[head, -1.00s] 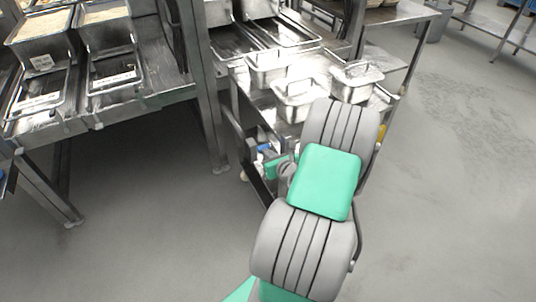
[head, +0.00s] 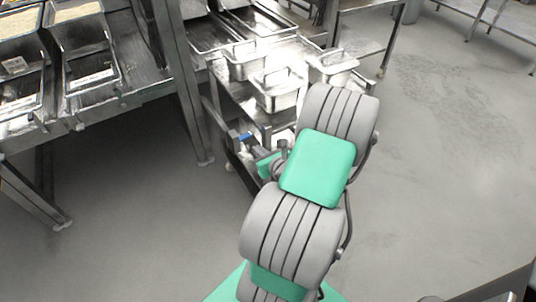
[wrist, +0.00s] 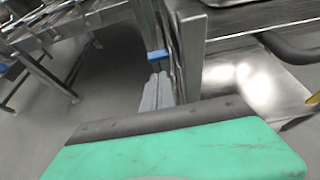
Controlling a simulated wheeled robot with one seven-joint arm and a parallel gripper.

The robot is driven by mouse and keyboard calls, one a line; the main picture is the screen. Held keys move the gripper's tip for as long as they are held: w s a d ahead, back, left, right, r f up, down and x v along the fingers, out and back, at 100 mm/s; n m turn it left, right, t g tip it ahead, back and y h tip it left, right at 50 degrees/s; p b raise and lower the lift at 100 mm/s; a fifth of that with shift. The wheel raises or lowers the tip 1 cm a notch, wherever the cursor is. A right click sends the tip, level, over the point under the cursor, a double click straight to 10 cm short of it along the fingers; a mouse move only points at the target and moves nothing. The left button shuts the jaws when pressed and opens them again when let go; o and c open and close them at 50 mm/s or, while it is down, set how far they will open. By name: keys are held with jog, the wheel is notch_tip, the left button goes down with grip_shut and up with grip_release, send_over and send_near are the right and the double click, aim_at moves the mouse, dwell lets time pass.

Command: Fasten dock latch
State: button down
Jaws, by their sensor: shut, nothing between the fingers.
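A small blue piece (wrist: 157,55), which looks like the dock latch handle, sits against an upright steel post (wrist: 190,50) in the wrist view. It also shows as a blue spot in the head view (head: 247,136), at the left side of the steel cart. My gripper (wrist: 157,78) is shut and empty, its grey fingers pointing at the blue piece, with the tips just below it in the picture. I cannot tell whether they touch it. In the head view the fingers are mostly hidden behind my arm. The rest of the latch is too small to make out.
The steel cart holds several lidded pans (head: 278,92) on its top. A steel counter (head: 130,95) with rice bins stands at the left, its leg (head: 190,90) close to the cart. The grey floor (head: 440,170) at right is open.

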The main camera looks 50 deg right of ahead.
jog(key=v, duration=0.6)
jog(key=shift+r+p, duration=0.35)
jog(key=shift+a, duration=0.1)
jog(key=w+a+n+g+y, duration=0.2)
jog(key=a+n+g+y, duration=0.1)
jog(key=a+n, duration=0.65)
jog(key=w+a+n+g+y, duration=0.2)
jog(key=a+n+g+y, duration=0.1)
jog(key=a+n, duration=0.7)
jog(key=s+a+r+n+g+h, duration=0.2)
jog(key=s+a+r+n+g, duration=0.3)
jog(key=n, duration=1.5)
jog(key=s+a+r, duration=0.3)
jog(key=a+r, duration=0.1)
jog(key=shift+s+r, duration=0.2)
jog(key=shift+r, duration=0.05)
